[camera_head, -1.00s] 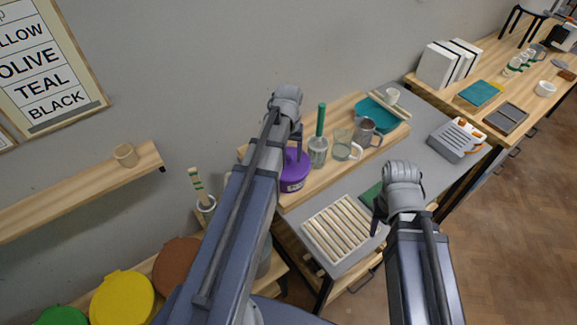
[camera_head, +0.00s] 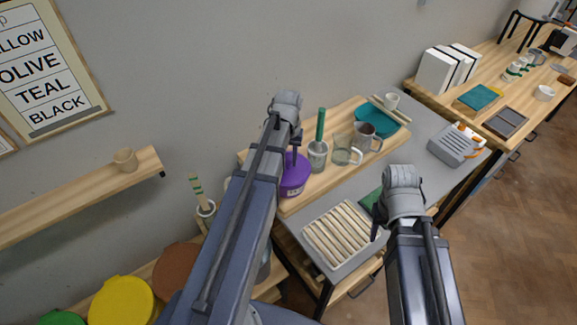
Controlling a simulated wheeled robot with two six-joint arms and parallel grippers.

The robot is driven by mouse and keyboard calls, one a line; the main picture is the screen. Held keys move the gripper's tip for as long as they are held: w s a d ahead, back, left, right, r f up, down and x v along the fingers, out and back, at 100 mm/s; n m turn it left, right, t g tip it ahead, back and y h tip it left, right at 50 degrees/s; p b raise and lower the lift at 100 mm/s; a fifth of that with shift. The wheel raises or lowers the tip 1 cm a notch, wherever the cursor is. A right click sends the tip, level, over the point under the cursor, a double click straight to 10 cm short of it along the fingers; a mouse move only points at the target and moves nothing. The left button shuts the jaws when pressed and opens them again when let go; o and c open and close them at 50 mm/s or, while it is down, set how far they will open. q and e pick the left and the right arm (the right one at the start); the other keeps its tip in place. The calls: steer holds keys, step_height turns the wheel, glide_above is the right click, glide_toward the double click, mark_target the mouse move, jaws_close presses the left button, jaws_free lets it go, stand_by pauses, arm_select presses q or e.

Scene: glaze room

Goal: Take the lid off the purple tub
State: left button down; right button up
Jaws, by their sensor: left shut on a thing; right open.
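The purple tub (camera_head: 294,189) stands on the wooden board at the back of the grey worktop, partly hidden behind my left arm. Its purple lid (camera_head: 300,165) shows at its top; I see no clear gap between lid and tub. My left gripper (camera_head: 293,157) comes down over the lid from above and is shut on it; the exact grip is partly hidden by the arm. My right gripper (camera_head: 377,226) is open and empty, low over the front of the worktop, beside the slatted rack and well away from the tub.
Right of the tub on the wooden board (camera_head: 299,202) stand a glass jar with a green-handled tool (camera_head: 318,153), a glass mug (camera_head: 344,151), a metal jug (camera_head: 366,138) and a teal bowl (camera_head: 378,121). A slatted rack (camera_head: 343,234) lies in front. Yellow (camera_head: 122,301) and brown lids are lower left.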

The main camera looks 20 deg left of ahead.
mark_target(289, 161)
arm_select(q)
steer(key=shift+r, duration=0.1)
step_height(289, 161, up, 10)
steer(key=p, duration=1)
